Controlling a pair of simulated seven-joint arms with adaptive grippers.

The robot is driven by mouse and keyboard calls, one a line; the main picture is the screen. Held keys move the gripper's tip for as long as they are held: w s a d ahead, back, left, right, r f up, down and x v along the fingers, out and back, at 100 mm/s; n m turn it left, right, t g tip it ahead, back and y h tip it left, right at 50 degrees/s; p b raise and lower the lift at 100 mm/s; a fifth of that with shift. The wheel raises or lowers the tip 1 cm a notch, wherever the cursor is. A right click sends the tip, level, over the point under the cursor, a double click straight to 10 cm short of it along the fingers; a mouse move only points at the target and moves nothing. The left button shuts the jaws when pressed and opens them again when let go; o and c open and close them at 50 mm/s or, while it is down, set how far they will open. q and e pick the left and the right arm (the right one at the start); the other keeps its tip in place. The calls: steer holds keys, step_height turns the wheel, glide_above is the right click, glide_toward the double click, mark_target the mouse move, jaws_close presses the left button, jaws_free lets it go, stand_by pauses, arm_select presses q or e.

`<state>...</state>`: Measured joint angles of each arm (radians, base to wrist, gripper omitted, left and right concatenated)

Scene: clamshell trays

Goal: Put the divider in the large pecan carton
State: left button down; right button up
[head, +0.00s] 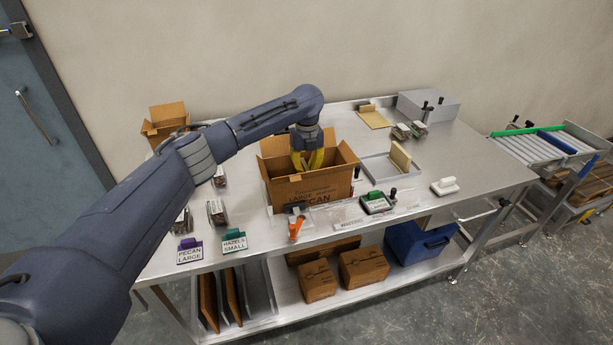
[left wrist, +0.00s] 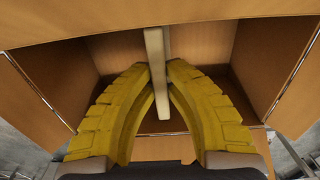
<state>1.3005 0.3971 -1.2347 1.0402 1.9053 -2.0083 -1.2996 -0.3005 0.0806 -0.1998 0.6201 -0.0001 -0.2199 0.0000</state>
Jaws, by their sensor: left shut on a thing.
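The large pecan carton (head: 310,188) stands open on the steel table, flaps up, with "LARGE" and "PECAN" on its front. My left gripper (head: 307,165) points down into its mouth, yellow fingers partly behind the front wall. In the left wrist view the yellow fingertips (left wrist: 158,78) are shut on the divider (left wrist: 156,45), a pale upright strip seen edge-on. It stands between the carton's brown inner walls (left wrist: 200,50). Its lower end is hidden, so I cannot tell whether it touches the floor. My right gripper is not in view.
A grey tray (head: 374,171) with an upright tan board (head: 400,156) is right of the carton. A green-topped device (head: 377,201) and orange-handled tool (head: 296,228) lie near the front edge. Another open carton (head: 163,122) stands at back left.

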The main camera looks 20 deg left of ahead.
mark_target(307, 167)
arm_select(q)
steer(key=shift+f, duration=1.35)
steer(key=shift+f, duration=0.1)
steer(key=c, duration=1.5)
jaws_free()
step_height(307, 167, up, 12)
steer(key=shift+r, duration=0.1)
